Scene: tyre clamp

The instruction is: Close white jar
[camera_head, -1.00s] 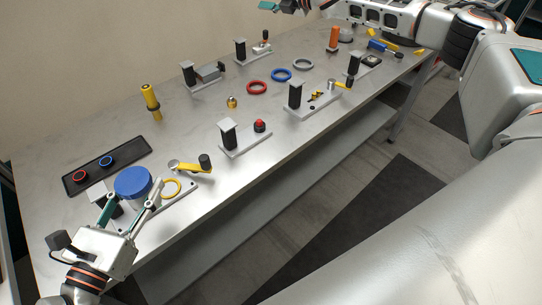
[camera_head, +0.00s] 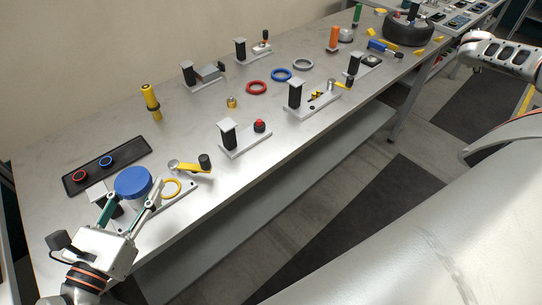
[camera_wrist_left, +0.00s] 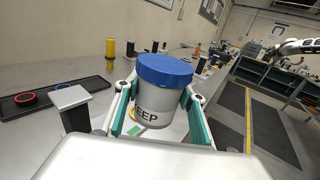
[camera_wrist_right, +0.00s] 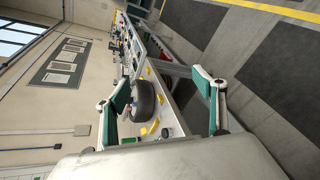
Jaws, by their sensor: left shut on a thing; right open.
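The white jar (camera_wrist_left: 153,106) stands upright in the left wrist view, with dark letters on its side. Its blue lid (camera_wrist_left: 165,68) sits on top; the head view also shows the lid (camera_head: 133,183) at the table's near left. I cannot tell how tightly the lid sits. My left gripper (camera_head: 130,208) is shut on the jar's body, one green-padded finger on each side below the lid. My right gripper (camera_wrist_right: 168,103) is open and empty in the right wrist view, away from the jar, with the tyre (camera_wrist_right: 145,97) beyond its fingers.
A black tray (camera_head: 128,157) with a red and a blue ring lies behind the jar. A plate with a yellow clamp handle (camera_head: 188,167) and a yellow ring (camera_head: 171,188) is beside it. Several black-post fixtures (camera_head: 229,136) stand along the table.

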